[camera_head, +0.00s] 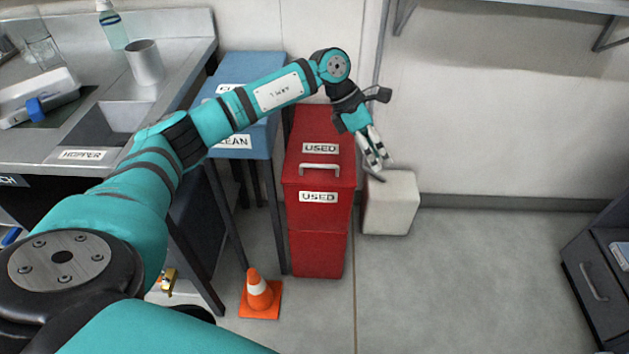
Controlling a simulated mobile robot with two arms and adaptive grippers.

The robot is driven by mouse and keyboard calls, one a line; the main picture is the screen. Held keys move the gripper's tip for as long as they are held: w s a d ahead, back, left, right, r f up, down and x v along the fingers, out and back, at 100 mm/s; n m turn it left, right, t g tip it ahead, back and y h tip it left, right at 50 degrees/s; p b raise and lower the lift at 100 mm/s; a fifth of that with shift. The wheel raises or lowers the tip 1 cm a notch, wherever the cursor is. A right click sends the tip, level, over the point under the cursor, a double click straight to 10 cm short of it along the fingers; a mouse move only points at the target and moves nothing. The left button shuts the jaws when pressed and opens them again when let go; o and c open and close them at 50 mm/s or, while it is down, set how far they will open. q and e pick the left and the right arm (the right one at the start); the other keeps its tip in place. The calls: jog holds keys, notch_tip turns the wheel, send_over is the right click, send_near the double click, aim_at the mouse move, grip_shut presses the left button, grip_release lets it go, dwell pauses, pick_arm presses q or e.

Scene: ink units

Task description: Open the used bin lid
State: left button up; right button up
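The red used bin (318,245) stands on the floor near the middle of the head view. Its red lid (310,130) is closed and carries a "USED" label. A light metal handle (320,169) sits at the lid's front edge. My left arm reaches over the blue stand beside the bin. My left gripper (377,160) points down just right of the lid, apart from the handle, with nothing seen in it. Its fingers look close together, and I cannot tell whether they are fully shut. My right gripper is not in view.
A pale box (391,204) stands on the floor right of the bin. A blue stand (252,68) marked "CLEAN" is at its left, and an orange cone (259,294) is in front. A metal counter (190,55) fills the left. The floor to the right is clear up to a dark cabinet (598,270).

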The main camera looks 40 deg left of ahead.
pick_arm(q)
jog(key=s+a+r+m+y+b, duration=0.1)
jog(key=a+r+y+b, duration=0.1)
jog(key=a+y, duration=0.35)
jog(key=s+a+r+m+y+b, duration=0.1)
jog(key=a+r+y, duration=0.15)
jog(key=a, duration=0.65)
jog(key=b, duration=0.3)
send_near(315, 165)
jog(key=shift+t, duration=0.3)
jog(key=f, duration=0.4)
jog(key=a+f, duration=0.1)
jog(key=f, duration=0.2)
jog(key=shift+w+f, duration=0.1)
jog(key=shift+w, duration=0.2)
jog(key=shift+w+f, duration=0.1)
jog(key=shift+f, duration=0.4)
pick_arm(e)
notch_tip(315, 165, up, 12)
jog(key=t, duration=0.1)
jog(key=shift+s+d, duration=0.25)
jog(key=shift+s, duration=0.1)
pick_arm(q)
grip_shut()
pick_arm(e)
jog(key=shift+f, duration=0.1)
